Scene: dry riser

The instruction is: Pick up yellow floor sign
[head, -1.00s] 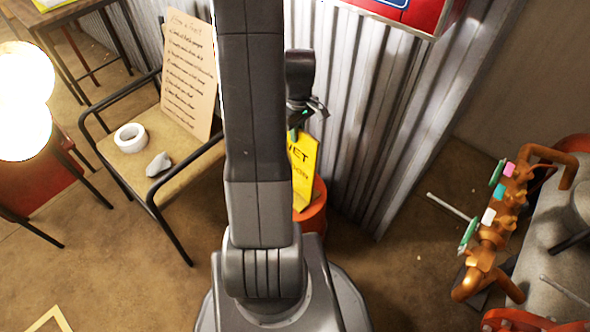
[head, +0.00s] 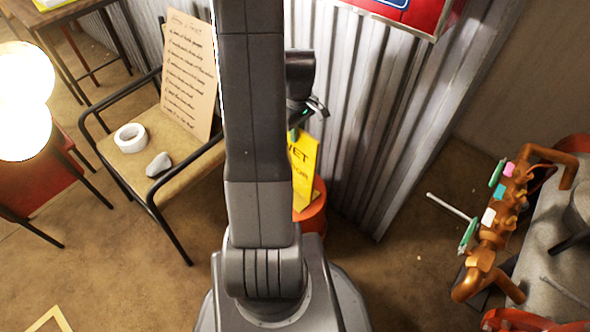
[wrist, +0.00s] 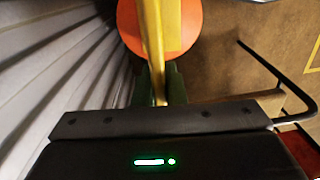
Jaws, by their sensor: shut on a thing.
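The yellow floor sign (head: 304,168) shows in the head view just right of my arm, with black lettering partly hidden by the arm. It stands over a round orange-red object (head: 313,213). My gripper (head: 297,132) is at the sign's top edge, mostly hidden behind my arm there. In the wrist view my gripper (wrist: 159,88) has its green fingers shut on the top of the sign (wrist: 152,40), which is seen edge-on. The orange-red round top (wrist: 185,25) shows beneath the sign. I cannot tell whether the sign touches it.
A corrugated metal wall (head: 370,120) stands close behind and right of the sign. A chair (head: 190,168) to the left holds a tape roll (head: 131,138), a grey lump (head: 159,164) and a handwritten board (head: 188,75). Copper pipework (head: 492,235) is at the right. Floor between is clear.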

